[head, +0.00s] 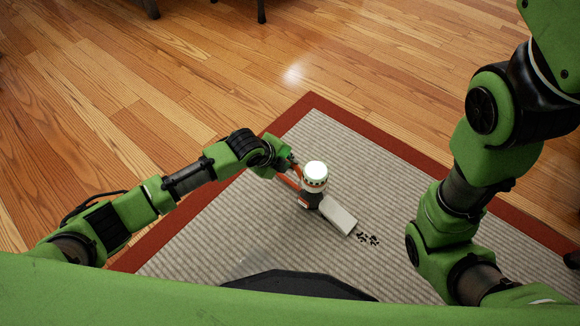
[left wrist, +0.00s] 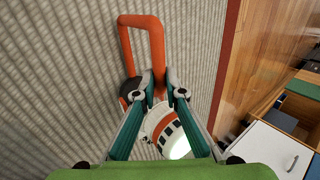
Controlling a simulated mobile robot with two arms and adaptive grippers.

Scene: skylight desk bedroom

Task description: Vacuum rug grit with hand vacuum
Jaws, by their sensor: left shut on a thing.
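The hand vacuum (head: 314,184) has a white and dark body, an orange handle and a pale flat nozzle (head: 340,216). It is on or just above the rug (head: 215,230); I cannot tell which. Dark grit (head: 368,239) lies in a small patch just past the nozzle tip, to its lower right. My left gripper (head: 289,166) is shut on the vacuum's orange handle. In the left wrist view, my left gripper's fingers (left wrist: 161,84) close on the orange loop of the vacuum (left wrist: 156,48), with its white slotted end below. My right gripper is not clearly visible.
The rug has a red border (head: 310,103), with bare wooden floor (head: 180,75) beyond it. Dark furniture legs (head: 261,11) stand at the top. In the left wrist view, a white-fronted cabinet (left wrist: 268,150) stands at the right. The rug around the vacuum is otherwise clear.

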